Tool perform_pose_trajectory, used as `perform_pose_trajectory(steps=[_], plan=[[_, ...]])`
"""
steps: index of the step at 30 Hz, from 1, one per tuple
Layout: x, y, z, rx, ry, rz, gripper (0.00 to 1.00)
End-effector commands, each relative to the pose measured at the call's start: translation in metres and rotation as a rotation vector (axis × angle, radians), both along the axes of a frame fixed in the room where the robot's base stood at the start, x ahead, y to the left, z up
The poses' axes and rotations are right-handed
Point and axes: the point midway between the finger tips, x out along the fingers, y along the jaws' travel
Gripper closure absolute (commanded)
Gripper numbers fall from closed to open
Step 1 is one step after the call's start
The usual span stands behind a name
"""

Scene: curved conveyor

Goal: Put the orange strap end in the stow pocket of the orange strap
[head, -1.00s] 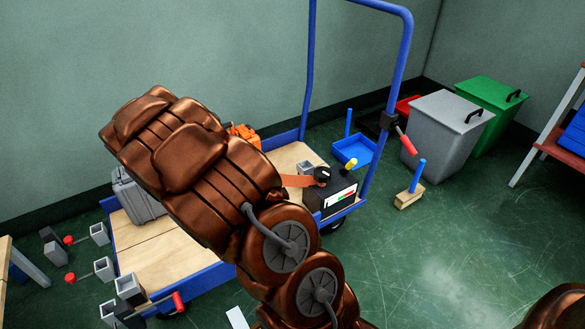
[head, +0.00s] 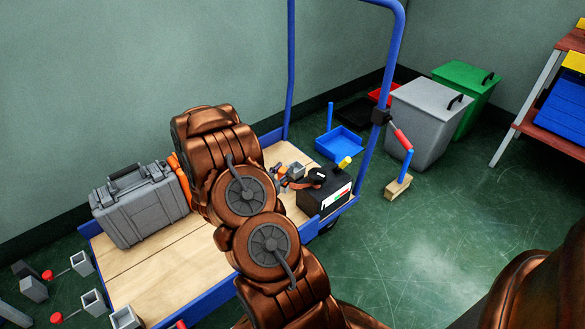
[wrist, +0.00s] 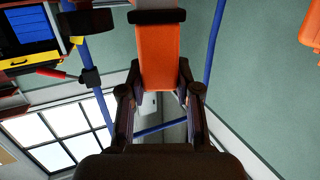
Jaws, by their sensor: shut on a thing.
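The orange strap (wrist: 158,58) fills the upper middle of the wrist view. Its near end sits between the fingers of my gripper (wrist: 158,88), which is shut on it. A black band (wrist: 157,16) crosses the strap farther up; I cannot tell if it is the stow pocket. In the head view the strap (head: 300,185) is short and partly hidden, between my gripper (head: 281,178) and a black part (head: 318,175) on top of a black box (head: 325,192). My arm hides much of the gripper there.
The black box stands on the right end of a blue-framed cart with a wooden deck (head: 165,262). A grey case (head: 138,205) stands at its left, with an orange item (head: 180,178) beside it. The cart's blue handle (head: 366,150) rises behind the box. Grey and green bins stand beyond.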

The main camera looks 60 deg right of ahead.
Motion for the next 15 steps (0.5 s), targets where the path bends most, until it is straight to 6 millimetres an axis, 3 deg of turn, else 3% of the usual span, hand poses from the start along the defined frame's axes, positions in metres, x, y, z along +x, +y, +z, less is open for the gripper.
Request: perform_pose_trajectory(steps=[5,15], plan=[[0.005,-0.019,-0.003,-0.005,-0.003,0.0,1.0],[0.023,-0.075,-0.01,-0.002,-0.003,0.001,1.0]])
